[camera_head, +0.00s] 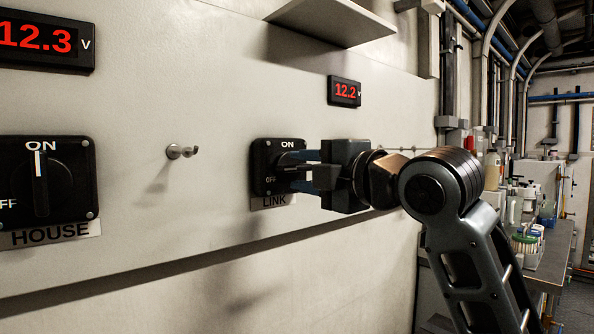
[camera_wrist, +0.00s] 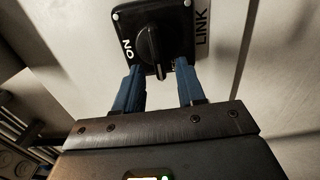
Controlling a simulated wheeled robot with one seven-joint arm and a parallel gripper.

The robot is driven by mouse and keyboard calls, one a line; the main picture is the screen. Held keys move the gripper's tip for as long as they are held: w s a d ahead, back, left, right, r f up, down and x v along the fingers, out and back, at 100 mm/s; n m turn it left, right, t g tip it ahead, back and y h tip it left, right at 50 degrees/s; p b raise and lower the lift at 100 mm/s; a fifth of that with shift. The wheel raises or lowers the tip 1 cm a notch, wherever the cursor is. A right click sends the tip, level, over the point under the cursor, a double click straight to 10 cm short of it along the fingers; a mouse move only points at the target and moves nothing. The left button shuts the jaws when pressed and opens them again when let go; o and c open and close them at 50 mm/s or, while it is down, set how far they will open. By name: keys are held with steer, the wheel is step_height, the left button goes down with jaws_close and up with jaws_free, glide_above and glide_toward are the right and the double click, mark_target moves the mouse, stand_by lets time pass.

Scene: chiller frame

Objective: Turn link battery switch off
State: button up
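The LINK switch is a black square plate (camera_head: 262,150) below the 12.2 V display, with ON printed at its top and OFF at its left. Its black knob (camera_wrist: 151,46) looks turned with its long side level and its pale-marked end toward the OFF side. In the head view my gripper partly hides the knob, so its exact angle is hard to read. My gripper (camera_head: 298,168) reaches in from the right at the switch. In the wrist view the blue fingers (camera_wrist: 157,70) are open, one on each side of the knob, with gaps visible between them and it.
The HOUSE switch (camera_head: 45,180) at the left points to ON. A small metal peg (camera_head: 182,152) sticks out between the two switches. A shelf (camera_head: 330,22) juts out above. A cluttered bench (camera_head: 550,262) stands at the right. The panel below the switches is clear.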

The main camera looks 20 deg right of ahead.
steer(key=v, duration=0.5)
steer(key=shift+s, duration=0.15)
steer(key=s+a+f+m+h+p, duration=0.1)
steer(key=s+f+m+h+p, duration=0.1)
steer(key=s+f+m, duration=0.5)
steer(key=s+a+f+m+h+p, duration=0.1)
steer(key=s+f+m+p, duration=0.15)
steer(key=f+m, duration=0.45)
steer(key=s+a+f+m+h+p, duration=0.15)
steer(key=s+f+m, duration=0.3)
steer(key=f, duration=0.55)
steer(key=s+d+f+m+g+p, duration=0.1)
steer(key=s+p, duration=0.1)
steer(key=s, duration=1.2)
steer(key=s+d+f+m+g+h+p, duration=0.1)
steer(key=s+f+m+p, duration=0.1)
steer(key=s, duration=1.2)
steer(key=shift+s+d, duration=0.2)
steer(key=shift+d, duration=0.15)
